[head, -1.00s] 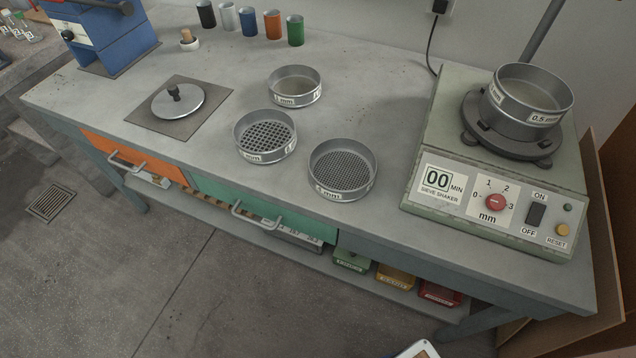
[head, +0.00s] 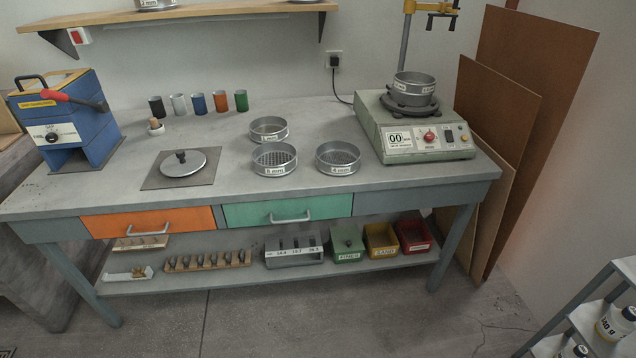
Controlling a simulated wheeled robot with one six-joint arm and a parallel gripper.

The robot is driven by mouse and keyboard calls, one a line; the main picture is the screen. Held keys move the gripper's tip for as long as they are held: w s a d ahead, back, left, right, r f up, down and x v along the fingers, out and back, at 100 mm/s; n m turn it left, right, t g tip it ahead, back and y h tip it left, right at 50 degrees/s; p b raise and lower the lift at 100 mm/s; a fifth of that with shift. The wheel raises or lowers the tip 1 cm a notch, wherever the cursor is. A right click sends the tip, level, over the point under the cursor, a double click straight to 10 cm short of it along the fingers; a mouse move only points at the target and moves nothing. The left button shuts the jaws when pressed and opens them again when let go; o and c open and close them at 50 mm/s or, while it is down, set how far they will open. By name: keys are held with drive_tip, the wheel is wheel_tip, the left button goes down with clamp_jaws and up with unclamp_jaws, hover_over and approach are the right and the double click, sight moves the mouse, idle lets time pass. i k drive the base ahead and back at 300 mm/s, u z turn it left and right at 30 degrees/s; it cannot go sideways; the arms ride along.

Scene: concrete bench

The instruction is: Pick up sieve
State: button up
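Several round metal sieves are in the head view. Three stand apart on the bench top: one at the back (head: 269,129), an 8 mm one at front left (head: 274,159), and a 4 mm one at front right (head: 338,158). Another sieve (head: 413,88) sits on the sieve shaker (head: 428,142) at the right end of the bench. Part of a further sieve (head: 157,4) shows on the wall shelf, cut by the top edge. My gripper is not in view.
A lid (head: 184,163) lies on a dark mat, left of the sieves. Several coloured cups (head: 198,103) line the back. A blue machine (head: 66,125) stands at far left. A shelf rack (head: 600,318) is at lower right. The floor before the bench is clear.

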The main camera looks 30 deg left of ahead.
sight(333, 158)
drive_tip(key=u, duration=0.8)
drive_tip(key=i, duration=0.9)
drive_tip(key=z, duration=0.1)
